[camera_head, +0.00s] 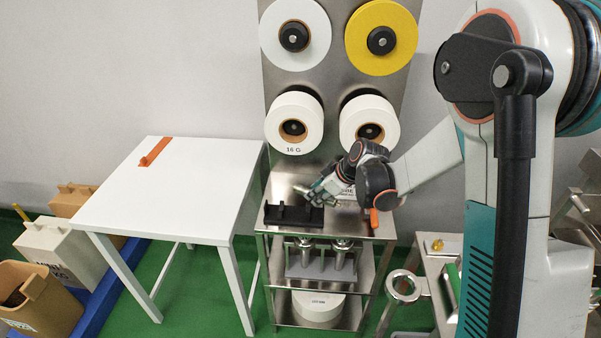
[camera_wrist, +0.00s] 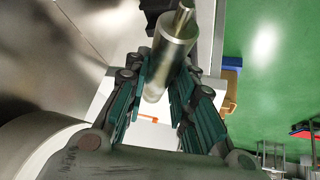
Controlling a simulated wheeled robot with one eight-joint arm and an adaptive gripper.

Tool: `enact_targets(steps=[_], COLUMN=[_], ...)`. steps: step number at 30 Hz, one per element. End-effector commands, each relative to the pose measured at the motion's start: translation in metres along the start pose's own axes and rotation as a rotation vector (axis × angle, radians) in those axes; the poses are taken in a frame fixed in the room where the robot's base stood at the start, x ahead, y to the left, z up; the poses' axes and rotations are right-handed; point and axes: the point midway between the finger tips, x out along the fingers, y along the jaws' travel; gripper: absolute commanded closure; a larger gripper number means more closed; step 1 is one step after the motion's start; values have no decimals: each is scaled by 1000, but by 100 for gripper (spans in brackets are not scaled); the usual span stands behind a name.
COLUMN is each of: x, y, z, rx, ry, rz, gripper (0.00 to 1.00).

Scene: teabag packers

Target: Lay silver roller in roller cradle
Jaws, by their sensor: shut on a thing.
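The silver roller (camera_wrist: 168,57) is between the fingers of my gripper (camera_wrist: 165,75) in the wrist view, with its thin shaft end pointing up in the picture. My gripper (camera_head: 318,193) is shut on it. A black cradle-like block (camera_head: 293,216) with upright parts sits at the front left of the steel machine top. My gripper is just above and behind it, apart as far as I can tell. A dark part at the top of the wrist view (camera_wrist: 154,10) may be the same block.
A steel panel (camera_head: 335,85) with white and yellow reels stands behind. A white table (camera_head: 190,195) with an orange strip (camera_head: 155,151) is at left. Boxes (camera_head: 60,250) stand at far left. A steel stand (camera_head: 425,290) is at right.

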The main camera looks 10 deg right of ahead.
Motion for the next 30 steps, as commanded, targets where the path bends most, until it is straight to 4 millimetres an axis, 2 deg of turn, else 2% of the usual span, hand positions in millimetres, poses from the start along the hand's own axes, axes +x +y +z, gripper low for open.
enact_targets(steps=[1, 3, 6, 10, 15, 30], x=[5, 11, 17, 20, 22, 23], y=[3, 3, 3, 3, 2, 2], z=[-17, -34, -52, -67, -72, -69], rx=[-51, -123, -204, -270, -298, -297], ry=[10, 20, 28, 32, 33, 33], rz=[-62, -142, -233, -305, -335, -340], gripper=[100, 100, 100, 100, 100, 100])
